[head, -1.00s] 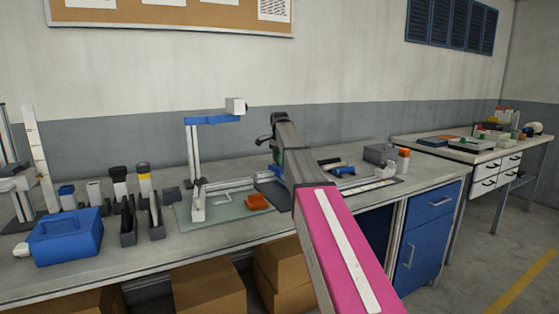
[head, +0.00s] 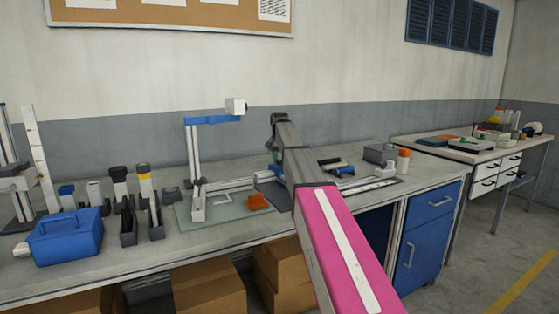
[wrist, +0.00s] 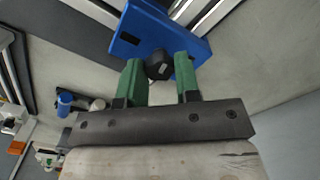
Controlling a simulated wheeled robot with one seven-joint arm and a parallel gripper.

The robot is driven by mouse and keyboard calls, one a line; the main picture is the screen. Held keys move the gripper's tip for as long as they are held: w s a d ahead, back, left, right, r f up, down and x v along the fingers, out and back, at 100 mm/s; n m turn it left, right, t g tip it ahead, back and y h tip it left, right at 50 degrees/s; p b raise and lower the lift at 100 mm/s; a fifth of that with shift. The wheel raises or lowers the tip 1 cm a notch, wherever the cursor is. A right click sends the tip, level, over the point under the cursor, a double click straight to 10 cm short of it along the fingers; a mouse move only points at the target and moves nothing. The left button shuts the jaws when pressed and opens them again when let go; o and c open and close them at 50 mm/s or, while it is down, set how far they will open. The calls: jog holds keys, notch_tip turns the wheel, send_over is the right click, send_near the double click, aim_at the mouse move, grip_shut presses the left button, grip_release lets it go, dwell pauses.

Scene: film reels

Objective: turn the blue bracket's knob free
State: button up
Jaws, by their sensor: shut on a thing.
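The blue bracket (wrist: 190,45) fills the top of the wrist view, against a metal rail. Its black knob (wrist: 159,66) sticks out between the two green fingers of my gripper (wrist: 160,78). My gripper is shut on the knob, one finger on each side. In the head view my arm hides most of the gripper and the knob.
A stand with a blue top arm (head: 213,119) rises left of my arm. An orange block (head: 258,202) lies on the green mat (head: 222,212). A blue box (head: 65,237) stands far left. A grey box (head: 379,154) and an orange-capped bottle (head: 403,161) stand to the right.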

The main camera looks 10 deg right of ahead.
aim_at(279, 161)
jog(key=n, duration=0.3)
jog(key=shift+n, duration=0.4)
jog(key=n, duration=0.8)
jog(key=shift+n, duration=1.9)
jog(key=o, duration=0.9)
jog(key=shift+o, duration=0.2)
jog(key=shift+r, duration=0.15)
notch_tip(279, 161, up, 11)
jog(key=shift+f, duration=0.2)
